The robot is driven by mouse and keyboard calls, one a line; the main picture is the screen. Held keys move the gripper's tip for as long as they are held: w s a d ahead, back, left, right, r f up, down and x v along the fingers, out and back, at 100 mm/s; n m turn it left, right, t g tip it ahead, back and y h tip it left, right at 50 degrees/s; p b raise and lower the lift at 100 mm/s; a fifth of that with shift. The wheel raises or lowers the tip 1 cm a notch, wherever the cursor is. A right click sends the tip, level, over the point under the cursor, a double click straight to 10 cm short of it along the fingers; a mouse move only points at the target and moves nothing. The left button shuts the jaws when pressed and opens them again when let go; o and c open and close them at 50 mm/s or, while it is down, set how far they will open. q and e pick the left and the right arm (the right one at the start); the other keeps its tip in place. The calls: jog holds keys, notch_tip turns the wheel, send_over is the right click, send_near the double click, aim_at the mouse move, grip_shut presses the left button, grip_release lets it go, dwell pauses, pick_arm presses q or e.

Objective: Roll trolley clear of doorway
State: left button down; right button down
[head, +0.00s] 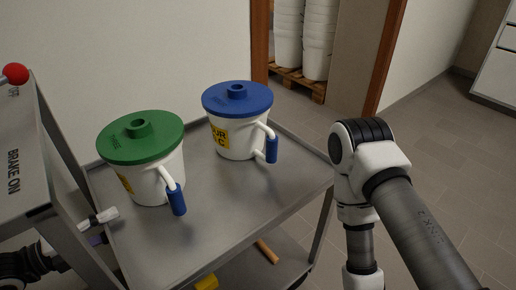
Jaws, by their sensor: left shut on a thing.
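A grey metal trolley (225,205) stands in front of the doorway (260,45). Its upright end panel (20,165) on the left reads "BRAKE ON", and a red ball knob (15,73) sits near its top. A green-lidded white pot (150,185) and a blue-lidded white pot (235,140) stand upright on the top shelf. My left gripper (100,228) is at the trolley's left end, shut around its frame; the post partly hides it, so the exact grip is unclear. My right arm crosses the right side; its gripper is out of view.
Stacked white buckets (288,35) stand on a wooden pallet (298,83) beyond the door frame. The lower shelf holds a wooden-looking stick (267,251) and a yellow item (206,282). Tiled floor (440,130) on the right is clear up to a white cabinet (497,70).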

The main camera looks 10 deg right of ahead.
pick_arm(q)
jog(key=shift+r, duration=0.1)
jog(key=c, duration=0.6)
grip_release()
jog(key=shift+s, duration=0.15)
jog(key=shift+o, duration=0.2)
